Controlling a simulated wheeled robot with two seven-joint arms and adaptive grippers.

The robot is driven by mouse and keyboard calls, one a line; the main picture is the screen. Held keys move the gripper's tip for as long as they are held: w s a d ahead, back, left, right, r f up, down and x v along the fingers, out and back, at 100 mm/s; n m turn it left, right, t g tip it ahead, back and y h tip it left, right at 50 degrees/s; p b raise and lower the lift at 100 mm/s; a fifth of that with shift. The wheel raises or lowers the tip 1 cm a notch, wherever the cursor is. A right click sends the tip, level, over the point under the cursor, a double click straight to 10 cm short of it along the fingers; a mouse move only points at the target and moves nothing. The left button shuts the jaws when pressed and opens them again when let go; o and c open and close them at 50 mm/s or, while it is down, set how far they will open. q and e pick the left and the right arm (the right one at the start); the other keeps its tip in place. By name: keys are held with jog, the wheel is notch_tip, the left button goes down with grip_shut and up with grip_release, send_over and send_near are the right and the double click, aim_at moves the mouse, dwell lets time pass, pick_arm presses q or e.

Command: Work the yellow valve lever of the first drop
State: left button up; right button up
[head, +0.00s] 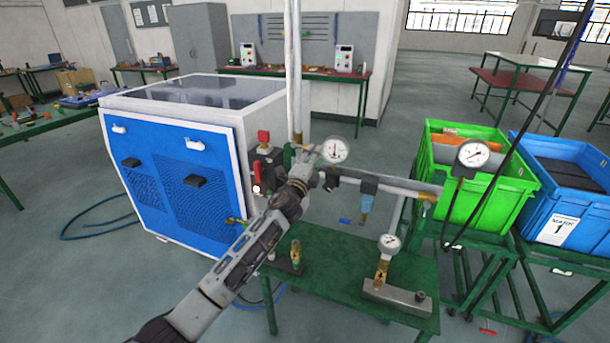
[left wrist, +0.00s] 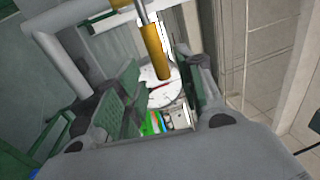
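The yellow valve lever (left wrist: 155,52) shows as a yellow rod in the left wrist view, reaching down between the two fingers of my left gripper (left wrist: 160,88). The green-padded fingers stand apart on either side of it, and I see no clear grip on it. In the head view my left gripper (head: 312,160) is up at the pipework beside the round gauge (head: 335,150). There its fingers and wrist hide most of the valve. The same gauge face seems to show behind the rod in the left wrist view. My right gripper is in neither view.
A red lever (head: 257,173) and a dark valve block sit left of the gripper. A vertical pipe (head: 293,65) rises behind it. A green table (head: 345,265) with gauge fittings stands below. The blue compressor cabinet (head: 185,170) is left, green (head: 510,195) and blue crates (head: 590,195) right.

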pick_arm(q)
jog(key=v, duration=0.8)
jog(key=shift+s, duration=0.25)
jog(key=shift+a+f, duration=0.1)
jog(key=shift+f, duration=0.05)
